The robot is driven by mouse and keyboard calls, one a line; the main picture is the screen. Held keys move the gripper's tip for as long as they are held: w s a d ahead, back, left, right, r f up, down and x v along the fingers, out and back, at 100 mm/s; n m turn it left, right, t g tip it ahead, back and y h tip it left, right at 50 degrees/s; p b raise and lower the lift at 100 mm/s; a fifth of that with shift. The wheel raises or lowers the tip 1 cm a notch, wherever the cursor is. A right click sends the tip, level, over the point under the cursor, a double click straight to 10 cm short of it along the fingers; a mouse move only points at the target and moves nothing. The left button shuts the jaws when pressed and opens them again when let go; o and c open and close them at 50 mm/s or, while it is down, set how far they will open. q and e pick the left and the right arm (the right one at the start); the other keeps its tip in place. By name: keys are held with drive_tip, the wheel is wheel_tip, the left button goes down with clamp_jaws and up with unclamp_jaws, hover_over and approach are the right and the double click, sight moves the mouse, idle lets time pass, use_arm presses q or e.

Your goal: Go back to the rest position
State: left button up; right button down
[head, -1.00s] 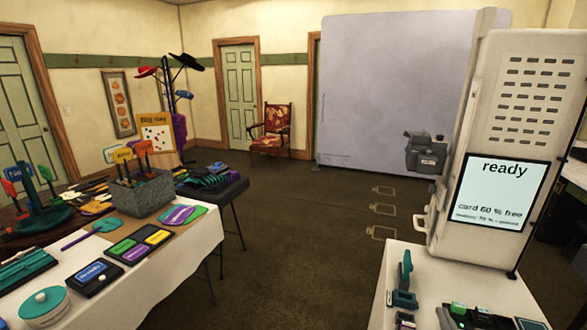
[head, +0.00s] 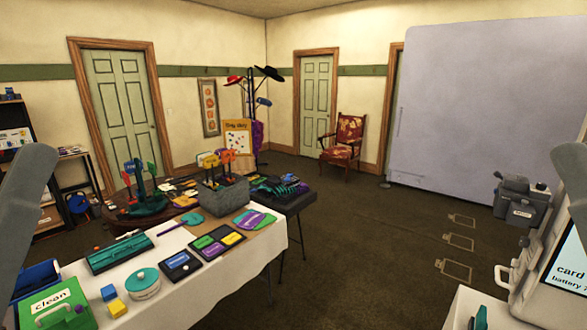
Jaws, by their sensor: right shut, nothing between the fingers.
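My right gripper (head: 577,190) shows only as a grey piece at the right edge of the head view, in front of the white machine. It is shut with nothing in it, and its fingertips cannot be made out clearly. On the left edge a grey link of my left arm stands over the table side, and the left gripper itself is not in the view. Both arms are at the outer edges of the picture, with no object held in sight.
A white-clothed table (head: 245,235) at left carries a green "clean" box (head: 58,306), a round teal-lidded pot (head: 144,284), flat panels and a grey planter (head: 223,198). The white machine (head: 540,290) stands at right. The dark floor (head: 370,255) between them is clear.

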wheel_tip(320, 180, up, 32)
drive_tip(key=p, duration=2.8)
drive_tip(key=shift+f+p, duration=0.25)
drive_tip(key=shift+p, duration=0.15)
drive_tip(key=shift+f, duration=0.1)
